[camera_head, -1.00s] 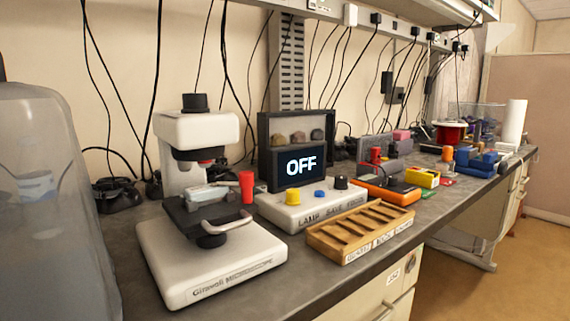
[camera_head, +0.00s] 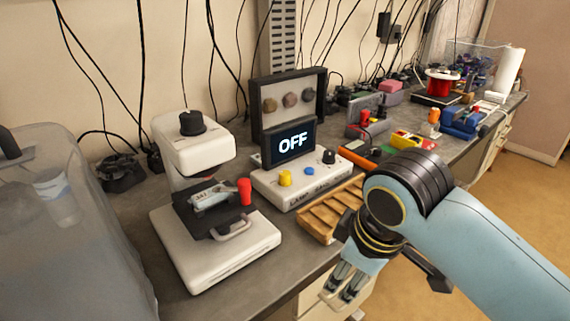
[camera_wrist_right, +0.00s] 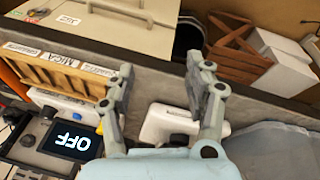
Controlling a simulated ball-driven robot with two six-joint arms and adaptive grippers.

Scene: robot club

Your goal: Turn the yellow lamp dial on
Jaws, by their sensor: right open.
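The yellow lamp dial (camera_head: 285,178) sits at the left of the white control box (camera_head: 300,187), with a blue button and a black knob to its right. A screen (camera_head: 291,142) behind it reads OFF. My right gripper (camera_head: 341,296) is at the table's front edge, in front of and below the box, apart from the dial. In the right wrist view its two fingers (camera_wrist_right: 162,100) are spread and empty. My left gripper is not in view.
A white microscope (camera_head: 215,240) with a red part stands left of the box. A wooden slotted tray (camera_head: 318,222) lies in front of the box, partly hidden by my right arm. A translucent cover (camera_head: 70,230) stands far left. Other items line the bench's right.

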